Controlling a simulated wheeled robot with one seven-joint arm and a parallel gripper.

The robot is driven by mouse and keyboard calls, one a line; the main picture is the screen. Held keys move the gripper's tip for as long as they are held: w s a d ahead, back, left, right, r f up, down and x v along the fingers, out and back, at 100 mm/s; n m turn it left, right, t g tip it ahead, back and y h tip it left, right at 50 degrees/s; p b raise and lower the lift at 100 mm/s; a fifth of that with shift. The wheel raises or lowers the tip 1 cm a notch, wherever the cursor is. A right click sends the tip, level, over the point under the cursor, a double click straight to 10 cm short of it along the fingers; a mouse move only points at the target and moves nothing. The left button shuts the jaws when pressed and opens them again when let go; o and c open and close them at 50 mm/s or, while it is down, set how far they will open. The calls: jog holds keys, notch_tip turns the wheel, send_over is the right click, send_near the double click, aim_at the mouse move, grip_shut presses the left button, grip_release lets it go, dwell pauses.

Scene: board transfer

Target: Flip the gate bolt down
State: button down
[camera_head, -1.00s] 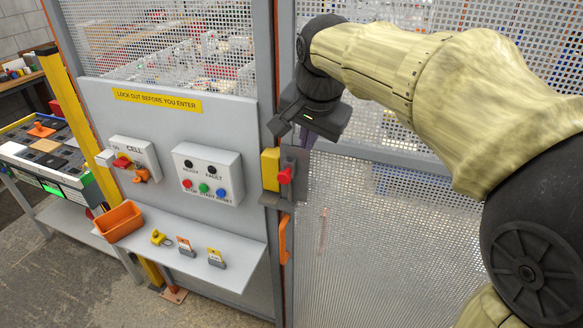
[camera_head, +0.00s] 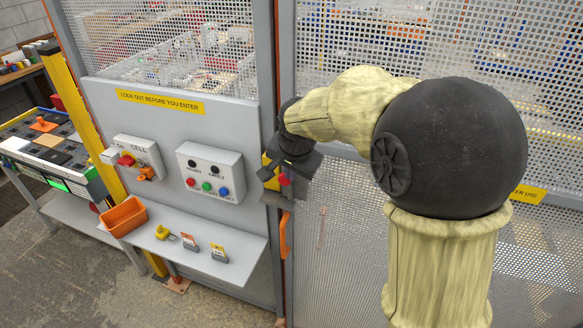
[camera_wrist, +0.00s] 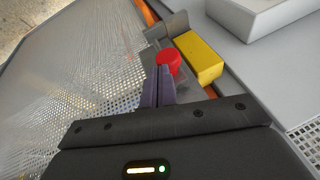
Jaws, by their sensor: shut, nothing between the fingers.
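The gate bolt's red knob (camera_head: 284,179) shows just below my gripper (camera_head: 288,167) in the head view, at the gate's edge. In the wrist view the red knob (camera_wrist: 168,60) stands at the tips of my closed grey-purple fingers (camera_wrist: 158,76). It sits on a grey bracket beside a yellow block (camera_wrist: 199,58). Whether the fingers touch the knob I cannot tell. My gripper is shut and empty. It hides most of the bolt plate and part of the yellow block in the head view.
An orange handle (camera_head: 284,235) is on the gate below the bolt. Left of it are a button box (camera_head: 210,172), a switch box labelled CELL (camera_head: 138,152), and a shelf (camera_head: 205,245) with an orange bin (camera_head: 123,216) and small padlock-like items. Mesh panels surround the gate.

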notch_tip(320, 180, down, 5)
jog(key=b, duration=0.5)
jog(key=shift+s+d, duration=0.1)
jog(key=shift+s, duration=0.05)
jog(key=shift+f, duration=0.1)
dwell(0.3)
jog(key=d+b+v, duration=0.1)
jog(key=d+v, duration=0.1)
jog(key=v, duration=1.1)
jog(key=shift+r, duration=0.25)
jog(key=shift+d, duration=0.1)
